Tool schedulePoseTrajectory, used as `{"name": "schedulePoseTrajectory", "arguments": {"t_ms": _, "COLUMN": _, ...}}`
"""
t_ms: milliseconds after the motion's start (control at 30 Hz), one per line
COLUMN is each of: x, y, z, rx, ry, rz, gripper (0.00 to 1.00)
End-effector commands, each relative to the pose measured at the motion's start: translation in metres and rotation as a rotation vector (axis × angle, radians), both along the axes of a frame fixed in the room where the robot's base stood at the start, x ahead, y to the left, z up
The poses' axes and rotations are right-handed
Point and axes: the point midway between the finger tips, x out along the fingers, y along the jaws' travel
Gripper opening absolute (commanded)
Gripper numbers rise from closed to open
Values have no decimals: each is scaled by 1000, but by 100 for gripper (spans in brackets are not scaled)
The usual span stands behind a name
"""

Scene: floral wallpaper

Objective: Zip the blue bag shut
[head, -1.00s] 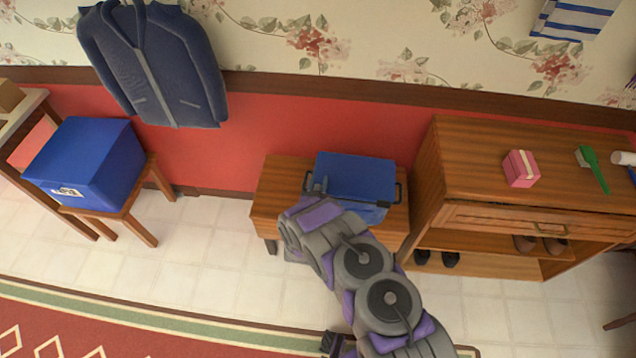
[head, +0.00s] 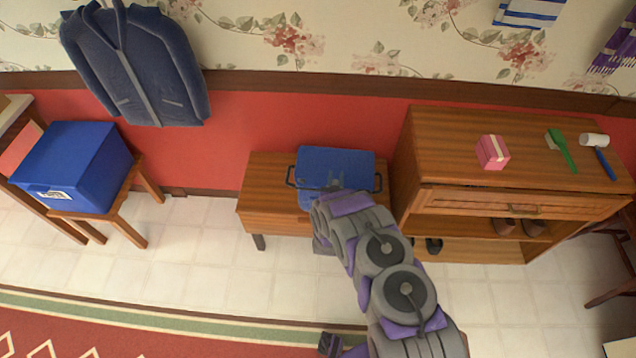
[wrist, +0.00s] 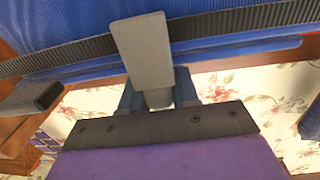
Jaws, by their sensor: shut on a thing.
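The blue bag (head: 335,160) sits on a low wooden bench (head: 262,190) against the red wall, with a dark handle at each side. In the wrist view, the bag's blue cloth (wrist: 60,25) fills the top, and a black ribbed zipper strip (wrist: 245,22) runs across it. A grey zipper pull (wrist: 142,50) lies over the strip. My gripper (wrist: 158,98) is shut on the lower end of this pull. In the head view, my arm covers the bag's front and lower part, so the grip itself is hidden there.
A wooden cabinet (head: 470,200) stands close on the right, with a pink box (head: 493,152), a green brush (head: 562,150) and a mallet (head: 600,150) on top. A blue box (head: 75,165) sits on a stool at left. Tiled floor (head: 190,250) lies open between.

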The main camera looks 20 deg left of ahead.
Motion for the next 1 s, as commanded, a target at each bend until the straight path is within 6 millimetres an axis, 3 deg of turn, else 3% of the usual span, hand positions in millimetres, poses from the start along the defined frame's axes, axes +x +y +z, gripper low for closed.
{"name": "schedulePoseTrajectory", "arguments": {"t_ms": 100, "x": 11, "y": -21, "z": 2, "rx": -7, "ry": -6, "rz": -6, "gripper": 6}}
{"name": "schedulePoseTrajectory", "arguments": {"t_ms": 500, "x": 18, "y": -60, "z": 0, "rx": -9, "ry": -5, "rz": -1, "gripper": 6}}
{"name": "schedulePoseTrajectory", "arguments": {"t_ms": 833, "x": 18, "y": -66, "z": 2, "rx": -2, "ry": -6, "rz": -2, "gripper": 5}}
{"name": "schedulePoseTrajectory", "arguments": {"t_ms": 867, "x": 18, "y": -65, "z": 1, "rx": -4, "ry": -7, "rz": -2, "gripper": 32}}
{"name": "schedulePoseTrajectory", "arguments": {"t_ms": 1000, "x": 17, "y": -59, "z": 0, "rx": -11, "ry": -7, "rz": 0, "gripper": 45}}
